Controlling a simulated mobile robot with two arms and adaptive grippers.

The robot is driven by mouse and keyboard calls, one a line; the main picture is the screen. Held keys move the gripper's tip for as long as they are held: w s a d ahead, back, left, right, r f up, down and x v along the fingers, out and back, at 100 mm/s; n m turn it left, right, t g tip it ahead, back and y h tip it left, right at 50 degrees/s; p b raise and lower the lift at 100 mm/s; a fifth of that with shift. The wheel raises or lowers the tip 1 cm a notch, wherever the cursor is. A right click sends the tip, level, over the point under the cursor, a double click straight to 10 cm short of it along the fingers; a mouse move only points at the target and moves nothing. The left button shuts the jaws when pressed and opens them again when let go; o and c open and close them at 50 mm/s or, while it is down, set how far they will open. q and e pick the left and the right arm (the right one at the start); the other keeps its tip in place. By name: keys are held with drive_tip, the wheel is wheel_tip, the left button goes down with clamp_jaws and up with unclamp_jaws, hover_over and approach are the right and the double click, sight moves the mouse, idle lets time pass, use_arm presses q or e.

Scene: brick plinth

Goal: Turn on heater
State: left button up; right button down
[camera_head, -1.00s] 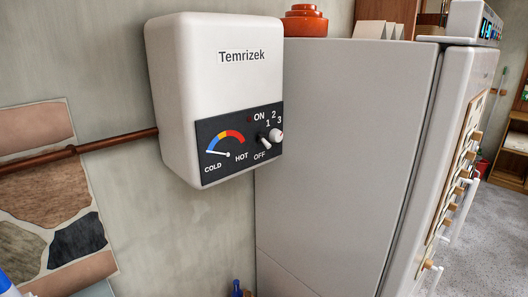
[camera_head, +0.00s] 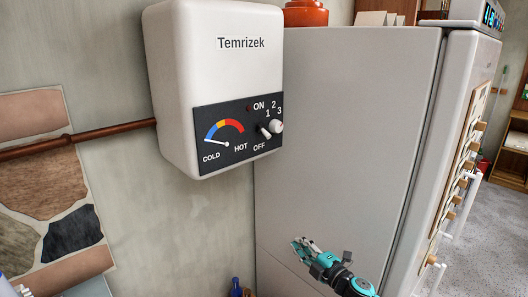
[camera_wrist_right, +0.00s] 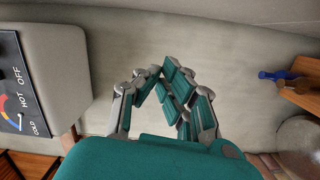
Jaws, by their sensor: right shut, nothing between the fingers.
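The heater (camera_head: 215,70) is a white wall box marked "Temrizek". Its dark panel (camera_head: 240,133) has a cold-to-hot gauge with the needle at the cold end. In the right wrist view, the shut fingers (camera_wrist_right: 170,85) show in the middle and part of the heater panel (camera_wrist_right: 14,90) at the left edge. My left gripper is not in view.
A tall grey fridge (camera_head: 345,130) stands right of the heater, with an orange pot (camera_head: 305,14) on top. A copper pipe (camera_head: 80,138) runs along the wall into the heater's left side. A blue object (camera_head: 237,287) is low by the wall. The space before the heater is clear.

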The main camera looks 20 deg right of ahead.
sight(265, 132)
drive_tip(key=s+a+r+n+y, duration=0.1)
drive_tip(key=a+r+n+y, duration=0.1)
drive_tip(key=r+n, duration=0.3)
drive_tip(key=s+a+r+n+y+b, duration=0.1)
drive_tip(key=a+r+n+y, duration=0.2)
drive_tip(key=r, duration=0.9)
drive_tip(key=s+a+r+n+y, duration=0.1)
drive_tip(key=a+r+n+y, duration=0.2)
drive_tip(key=r+n, duration=0.4)
wheel_tip(265, 132, up, 3)
drive_tip(key=shift+s+f+y, duration=0.15)
drive_tip(key=shift+s+y, duration=0.2)
drive_tip(key=shift+y, duration=0.15)
drive_tip(key=p+x, duration=0.4)
drive_tip(key=x, duration=0.5)
drive_tip(key=shift+w+a, duration=0.25)
drive_tip(key=shift+a, duration=0.05)
drive_tip(key=shift+w+d+r+p, duration=0.1)
drive_tip(key=shift+d+r+p, duration=0.15)
drive_tip(key=shift+d+r, duration=0.25)
drive_tip(key=shift+w+d+r+p, duration=0.15)
drive_tip(key=shift+d+r+p, duration=0.15)
drive_tip(key=shift+d, duration=0.35)
drive_tip(key=shift+s+d+r, duration=0.1)
drive_tip(key=shift+d+r, duration=0.1)
drive_tip(key=shift+d, duration=0.4)
drive_tip(key=shift+a, duration=0.1)
